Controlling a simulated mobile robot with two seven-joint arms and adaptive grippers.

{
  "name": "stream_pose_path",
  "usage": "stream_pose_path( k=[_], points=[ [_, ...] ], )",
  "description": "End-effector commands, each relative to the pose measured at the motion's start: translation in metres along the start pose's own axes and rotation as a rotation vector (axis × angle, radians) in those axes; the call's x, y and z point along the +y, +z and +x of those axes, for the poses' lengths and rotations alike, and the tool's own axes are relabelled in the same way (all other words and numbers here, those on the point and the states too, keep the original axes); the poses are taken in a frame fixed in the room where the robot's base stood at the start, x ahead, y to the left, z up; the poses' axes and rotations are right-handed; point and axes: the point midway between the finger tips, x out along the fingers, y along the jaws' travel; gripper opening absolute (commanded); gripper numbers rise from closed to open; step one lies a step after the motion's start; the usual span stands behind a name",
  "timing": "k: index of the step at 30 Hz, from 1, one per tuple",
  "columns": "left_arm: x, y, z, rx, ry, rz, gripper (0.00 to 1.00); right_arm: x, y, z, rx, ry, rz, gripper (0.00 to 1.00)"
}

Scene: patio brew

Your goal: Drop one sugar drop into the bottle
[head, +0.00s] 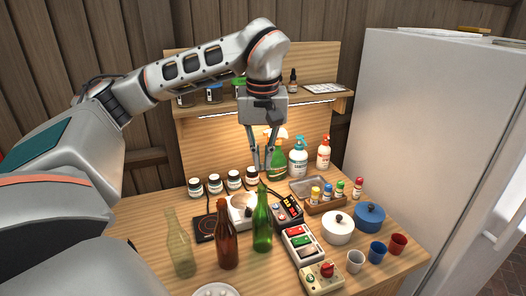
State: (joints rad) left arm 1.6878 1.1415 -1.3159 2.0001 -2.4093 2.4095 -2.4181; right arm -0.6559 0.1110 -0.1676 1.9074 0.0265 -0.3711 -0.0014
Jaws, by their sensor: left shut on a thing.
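My left gripper (262,167) reaches down from above, with its fingertips close over the mouth of the front green bottle (262,232). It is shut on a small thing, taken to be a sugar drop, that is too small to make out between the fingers. The green bottle stands upright, open at the top. A brown bottle (227,240) and a pale clear bottle (180,248) stand to its left. A white dish (215,291) with small pale pieces is cut off by the bottom edge. My right gripper is out of view.
Several labelled jars (233,180) line the back left. Behind the gripper stand another green bottle (277,165) and pump bottles (298,160). Switch boxes (301,245), a white pot (338,229), a blue pot (369,217) and cups (377,252) fill the right. A shelf (330,104) is behind.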

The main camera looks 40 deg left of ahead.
Motion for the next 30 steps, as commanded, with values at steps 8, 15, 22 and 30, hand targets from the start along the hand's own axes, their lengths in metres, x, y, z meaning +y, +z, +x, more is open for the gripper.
stream_pose_path(
  k=[8,15,22,30],
  points=[
    [0.000,0.003,0.025,-0.002,-0.001,0.000,0.02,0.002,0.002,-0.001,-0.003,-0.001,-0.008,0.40],
    [0.000,0.005,0.040,-0.001,0.000,0.001,0.02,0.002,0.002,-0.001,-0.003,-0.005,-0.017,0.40],
    [0.000,0.005,0.044,-0.001,0.000,0.000,0.02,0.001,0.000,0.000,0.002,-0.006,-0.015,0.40],
    [0.000,0.005,0.044,0.000,0.001,0.001,0.02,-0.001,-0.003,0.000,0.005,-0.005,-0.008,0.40]
  ],
)
